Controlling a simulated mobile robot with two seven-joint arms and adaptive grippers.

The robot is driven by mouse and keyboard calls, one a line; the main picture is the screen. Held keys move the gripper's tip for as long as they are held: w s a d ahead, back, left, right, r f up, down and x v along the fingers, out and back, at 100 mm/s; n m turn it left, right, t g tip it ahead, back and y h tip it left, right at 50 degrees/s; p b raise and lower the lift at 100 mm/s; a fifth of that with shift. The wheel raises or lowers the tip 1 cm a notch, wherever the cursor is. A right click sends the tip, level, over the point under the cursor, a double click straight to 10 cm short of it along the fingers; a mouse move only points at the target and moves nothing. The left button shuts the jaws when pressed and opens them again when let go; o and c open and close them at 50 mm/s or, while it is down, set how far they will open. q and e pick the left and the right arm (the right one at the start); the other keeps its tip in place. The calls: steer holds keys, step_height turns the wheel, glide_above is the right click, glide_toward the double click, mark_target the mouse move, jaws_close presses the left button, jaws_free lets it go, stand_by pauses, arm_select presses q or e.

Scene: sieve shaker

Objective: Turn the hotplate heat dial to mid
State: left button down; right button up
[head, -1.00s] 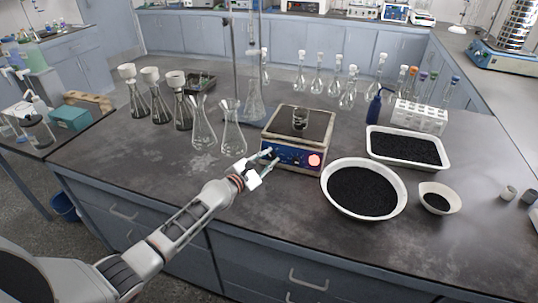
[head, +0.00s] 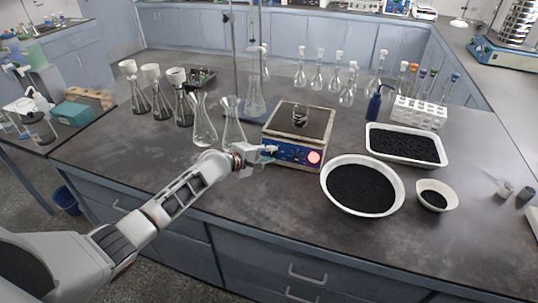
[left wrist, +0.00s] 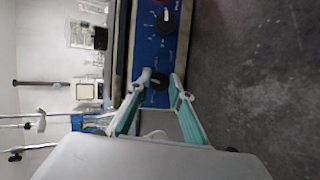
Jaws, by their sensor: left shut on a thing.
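The hotplate (head: 322,124) stands in the middle of the bench, with a blue front panel and a glowing red light (head: 314,157) at its right. My left gripper (head: 268,154) is at the panel's left end. A second black dial (left wrist: 166,20) with a white pointer line sits farther along the blue panel, nearer the red light. The panel's lettering is too small to read. My right gripper is not in view.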

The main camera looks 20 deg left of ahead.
arm_select(q)
steer(key=shift+m, duration=0.6)
steer(key=shift+f+m+g, duration=0.1)
steer(key=shift+m+g, duration=0.2)
steer(key=c, duration=1.8)
jaws_free()
